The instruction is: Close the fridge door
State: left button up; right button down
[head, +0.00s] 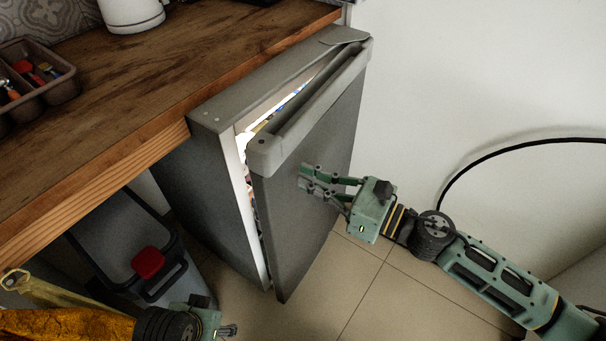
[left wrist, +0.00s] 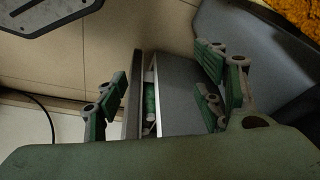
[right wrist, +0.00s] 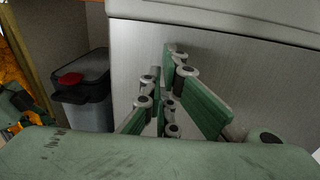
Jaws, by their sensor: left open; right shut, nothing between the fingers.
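The grey fridge (head: 215,195) stands under the end of the wooden counter. Its door (head: 310,180) is ajar, with a narrow lit gap along its left edge, widest at the near side. My right gripper (head: 310,180) is shut and empty, with its fingertips at the door's outer face; whether they touch it I cannot tell. In the right wrist view the door (right wrist: 220,70) fills the space behind the fingers (right wrist: 160,95). My left gripper (head: 228,330) is low at the bottom edge, open and empty. The left wrist view shows the fridge and door edge (left wrist: 136,95) between its fingers (left wrist: 165,90).
A grey bin (head: 130,245) with a red-tabbed lid stands left of the fridge, under the counter (head: 180,55). A cutlery tray (head: 60,92) and a white vessel (head: 130,12) sit on the counter. A black cable (head: 500,145) runs along the white wall. Tiled floor lies before the door.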

aim_at(289, 174)
pick_arm(q)
jog(key=shift+f, duration=0.6)
pick_arm(e)
jog(key=shift+x, duration=0.9)
jog(key=shift+w+a+r, duration=0.1)
jog(key=shift+w+a, duration=0.05)
jog(key=shift+a, duration=0.05)
jog(key=p+x, duration=0.1)
jog(key=x, duration=0.3)
jog(key=shift+a+p, duration=0.25)
jog(key=shift+p, duration=0.1)
pick_arm(q)
jog(key=f, duration=0.5)
jog(key=shift+d, duration=0.3)
pick_arm(e)
jog(key=shift+a+r, duration=0.1)
